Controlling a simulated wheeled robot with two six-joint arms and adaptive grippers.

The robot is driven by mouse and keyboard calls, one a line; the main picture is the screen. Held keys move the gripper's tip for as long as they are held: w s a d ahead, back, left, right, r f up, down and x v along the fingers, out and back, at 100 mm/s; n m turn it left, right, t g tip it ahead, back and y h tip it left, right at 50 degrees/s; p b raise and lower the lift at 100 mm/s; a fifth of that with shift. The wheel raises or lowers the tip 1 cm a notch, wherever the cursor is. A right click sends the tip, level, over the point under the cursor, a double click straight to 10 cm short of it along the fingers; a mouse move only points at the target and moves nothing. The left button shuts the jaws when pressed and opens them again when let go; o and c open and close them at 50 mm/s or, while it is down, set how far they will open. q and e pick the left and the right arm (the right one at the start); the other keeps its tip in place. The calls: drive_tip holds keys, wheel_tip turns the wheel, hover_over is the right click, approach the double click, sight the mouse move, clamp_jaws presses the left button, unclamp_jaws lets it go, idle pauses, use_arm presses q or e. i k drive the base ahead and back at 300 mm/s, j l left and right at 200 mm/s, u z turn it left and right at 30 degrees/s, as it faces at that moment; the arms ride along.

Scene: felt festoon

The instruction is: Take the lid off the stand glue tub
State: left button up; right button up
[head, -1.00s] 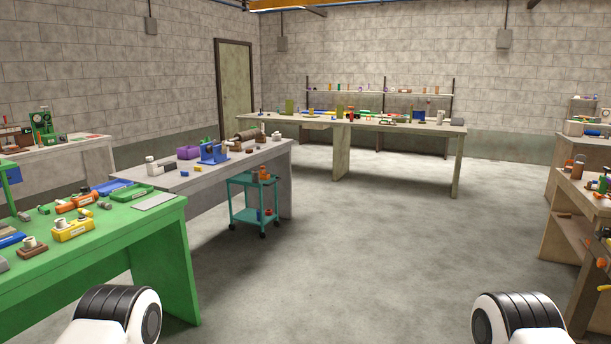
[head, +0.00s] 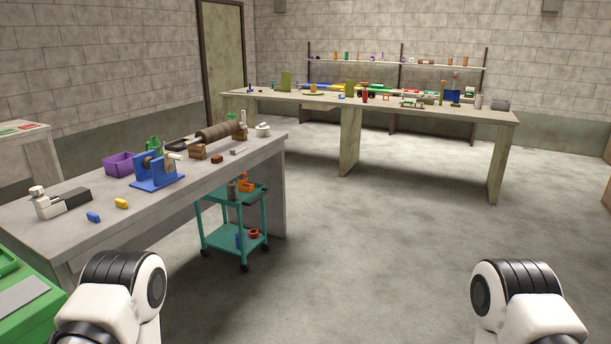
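I cannot pick out the stand glue tub or its lid for sure at this distance. A grey bench (head: 180,194) stands ahead on the left with a blue stand-like fixture (head: 157,172), a purple bin (head: 122,164) and a brown roller (head: 221,130) on it. A small white item (head: 263,130) sits at its far right end. Parts of my two arms show at the bottom left and bottom right. Neither gripper is in the picture.
A teal cart (head: 235,229) with a few items stands beside the grey bench. A green bench (head: 28,312) is at the lower left. A long bench (head: 400,108) with many small items stands at the back wall. The middle floor is clear.

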sight(262, 125)
drive_tip(key=i+j, duration=0.1)
drive_tip(key=i, duration=3.7)
drive_tip(key=l+z, duration=0.05)
drive_tip(key=l, duration=0.05)
